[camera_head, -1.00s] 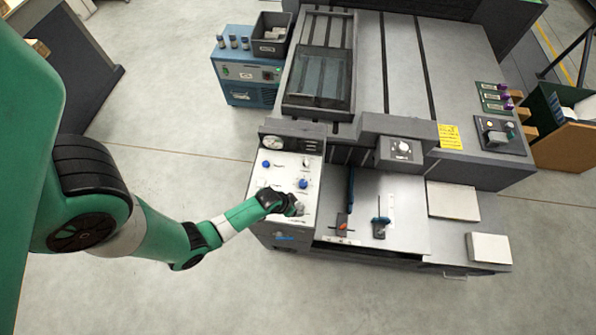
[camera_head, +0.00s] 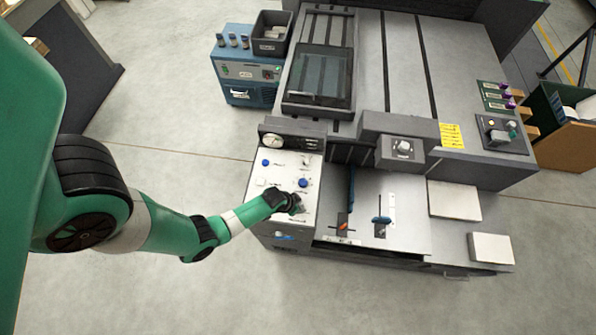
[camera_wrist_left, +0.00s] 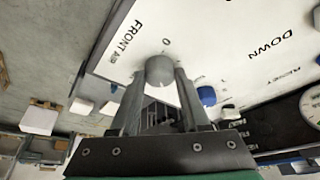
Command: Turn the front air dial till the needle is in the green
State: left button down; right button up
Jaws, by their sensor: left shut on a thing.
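The front air dial (camera_wrist_left: 160,69) is a grey round knob on the white control panel (camera_head: 262,204), by the printed words FRONT AIR. My left gripper (camera_head: 297,206) is at the panel's lower right part. In the left wrist view its two fingers (camera_wrist_left: 160,82) stand on either side of the dial, shut on it. In the head view the gripper hides the dial. The round pressure gauge (camera_head: 273,142) is at the panel's top; only its edge shows in the left wrist view (camera_wrist_left: 312,106). I cannot read its needle against a green zone. My right gripper is not in view.
Blue knobs (camera_head: 303,183) and pale buttons share the panel close to my gripper. The floor in front is clear.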

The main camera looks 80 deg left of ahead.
pick_arm(q)
jog(key=shift+a+m+h, duration=0.1)
jog(key=shift+m+h, duration=0.3)
jog(key=shift+m, duration=0.4)
jog(key=m+h, duration=0.1)
jog(key=m, duration=0.1)
jog(key=shift+m+b, duration=0.35)
jog(key=shift+m, duration=0.05)
jog(key=shift+c, duration=1.9)
grip_release()
jog(key=p+v, duration=0.5)
jog(key=v, duration=0.1)
jog(key=shift+s+r+p, duration=0.1)
jog(key=shift+r+p, duration=0.25)
jog(key=shift+p, duration=0.05)
jog(key=shift+s+r+p, duration=0.25)
jog(key=shift+r+p, duration=0.05)
jog(key=shift+p, duration=0.05)
